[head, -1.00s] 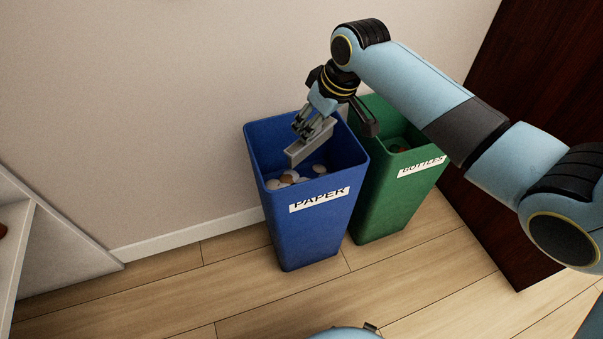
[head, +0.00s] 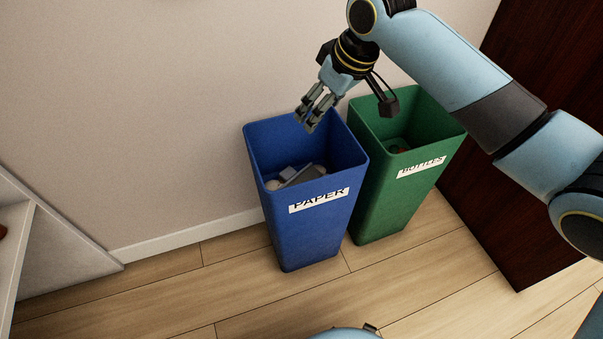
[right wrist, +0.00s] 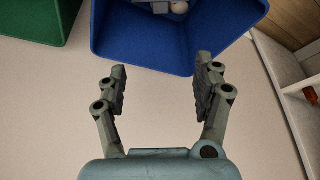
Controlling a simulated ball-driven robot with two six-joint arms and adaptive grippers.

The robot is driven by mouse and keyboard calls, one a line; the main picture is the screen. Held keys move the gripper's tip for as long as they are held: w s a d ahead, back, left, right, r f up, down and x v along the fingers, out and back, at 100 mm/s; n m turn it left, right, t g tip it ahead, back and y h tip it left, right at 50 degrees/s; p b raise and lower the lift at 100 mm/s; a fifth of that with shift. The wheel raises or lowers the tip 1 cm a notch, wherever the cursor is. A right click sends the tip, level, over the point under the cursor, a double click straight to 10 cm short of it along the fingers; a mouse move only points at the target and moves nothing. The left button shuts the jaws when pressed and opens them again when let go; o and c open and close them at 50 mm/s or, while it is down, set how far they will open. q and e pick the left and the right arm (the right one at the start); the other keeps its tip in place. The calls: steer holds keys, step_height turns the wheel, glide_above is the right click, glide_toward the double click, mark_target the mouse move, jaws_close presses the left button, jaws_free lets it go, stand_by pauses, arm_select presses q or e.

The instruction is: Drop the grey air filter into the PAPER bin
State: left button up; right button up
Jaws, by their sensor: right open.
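The grey air filter (head: 304,175) lies inside the blue PAPER bin (head: 325,218), on the contents near its front wall. Part of the filter is hidden by the bin's front rim. In the right wrist view, a grey piece of it shows at the top edge (right wrist: 154,5), inside the bin (right wrist: 150,45). My right gripper (head: 306,125) is open and empty, above the back part of the PAPER bin. Its two fingers (right wrist: 160,88) stand wide apart with nothing between them. My left gripper is not in view.
A green BOTTLES bin (head: 390,205) stands close to the right of the PAPER bin. A plain wall (head: 150,110) is behind them. A dark brown panel (head: 540,200) stands at the right, white shelving (head: 50,240) at the left. Wood floor lies clear in front.

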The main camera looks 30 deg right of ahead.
steer(key=v, duration=0.6)
steer(key=shift+f, duration=0.1)
